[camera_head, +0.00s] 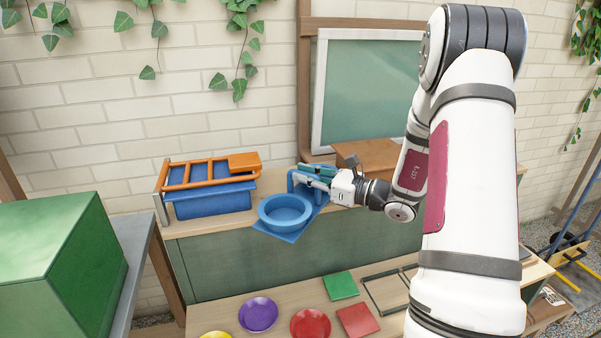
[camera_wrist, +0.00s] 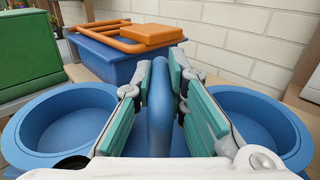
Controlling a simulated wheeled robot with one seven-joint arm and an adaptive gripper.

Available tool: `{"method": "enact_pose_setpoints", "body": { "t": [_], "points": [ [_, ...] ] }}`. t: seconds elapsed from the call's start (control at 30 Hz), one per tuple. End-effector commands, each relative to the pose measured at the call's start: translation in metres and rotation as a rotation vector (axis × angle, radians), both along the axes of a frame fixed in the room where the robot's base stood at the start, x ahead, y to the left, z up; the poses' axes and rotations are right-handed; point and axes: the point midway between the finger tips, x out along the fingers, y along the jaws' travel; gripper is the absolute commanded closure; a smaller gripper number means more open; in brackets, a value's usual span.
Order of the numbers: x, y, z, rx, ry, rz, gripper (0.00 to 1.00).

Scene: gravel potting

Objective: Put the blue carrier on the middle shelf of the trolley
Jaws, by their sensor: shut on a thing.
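The blue carrier (camera_head: 285,213) has an upright middle handle and round wells on either side. My gripper (camera_head: 318,178) is shut on the handle (camera_wrist: 160,105), seen between the teal finger pads in the wrist view. The wells (camera_wrist: 62,125) show on both sides there. The carrier is at the wooden bench's front edge, partly over it. It looks roughly level; I cannot tell whether it touches the bench. My gripper hides part of its far side. I cannot pick out the trolley or its middle shelf with certainty.
A blue bin (camera_head: 212,203) with an orange rack (camera_head: 208,172) stands left of the carrier. A green box (camera_head: 55,268) sits on a grey top at left. Below are purple (camera_head: 258,314) and red (camera_head: 310,325) saucers, green and red squares. A wooden box (camera_head: 370,155) stands behind my gripper.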

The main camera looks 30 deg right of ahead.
Motion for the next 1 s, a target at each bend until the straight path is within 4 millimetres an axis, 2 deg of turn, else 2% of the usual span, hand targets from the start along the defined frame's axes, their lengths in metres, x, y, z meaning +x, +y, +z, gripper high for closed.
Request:
{"method": "enact_pose_setpoints", "body": {
  "t": [0.23, 0.47, 0.6, 0.97, 1.0],
  "points": [
    [0.02, -0.005, 0.0, 0.0, -0.001, 0.001, 1.0],
    [0.054, -0.014, -0.002, 0.001, 0.001, 0.002, 1.0],
    [0.051, -0.015, -0.015, 0.002, 0.001, 0.0, 1.0],
    [0.051, -0.015, -0.018, 0.0, 0.0, -0.001, 1.0],
    [0.051, -0.014, -0.018, 0.0, 0.0, -0.001, 0.82]
  ]
}}
